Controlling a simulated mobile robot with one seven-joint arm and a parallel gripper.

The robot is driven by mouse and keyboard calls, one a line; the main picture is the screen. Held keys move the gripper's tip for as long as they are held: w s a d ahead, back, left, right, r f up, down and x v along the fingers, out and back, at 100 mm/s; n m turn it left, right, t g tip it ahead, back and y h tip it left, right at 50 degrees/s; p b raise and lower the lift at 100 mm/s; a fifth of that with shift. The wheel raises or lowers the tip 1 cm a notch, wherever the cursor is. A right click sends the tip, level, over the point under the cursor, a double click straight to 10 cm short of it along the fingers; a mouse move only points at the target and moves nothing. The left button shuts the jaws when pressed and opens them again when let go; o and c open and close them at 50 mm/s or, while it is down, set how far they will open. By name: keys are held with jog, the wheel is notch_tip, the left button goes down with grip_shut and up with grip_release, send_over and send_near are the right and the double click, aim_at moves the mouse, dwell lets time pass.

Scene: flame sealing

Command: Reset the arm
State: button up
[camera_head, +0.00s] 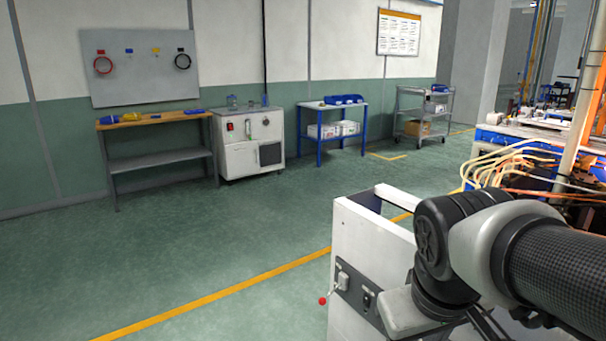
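My arm reaches in from the right edge, with a dark ribbed sleeve and a light grey elbow and black joint in the lower right. The joint is above a grey piece at the top of a white cabinet. I cannot tell where my gripper is; no fingers show in this view.
A white cabinet (352,250) with a red-tipped lever (323,300) stands close in front. Cables and machinery (520,160) fill the right. A workbench (160,160), white machine cabinet (240,158), blue table (318,133) and grey cart (400,110) line the far wall. The green floor (200,240) between is clear.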

notch_tip(320, 180, up, 25)
jog(key=s+a+m+t+y+p, duration=0.1)
jog(key=s+a+m+p, duration=0.1)
jog(key=p, duration=2)
jog(key=shift+a+f+t, duration=0.15)
jog(key=shift+a+t, duration=0.05)
jog(key=shift+t, duration=0.2)
jog(key=shift+s, duration=0.1)
jog(key=shift+d, duration=0.15)
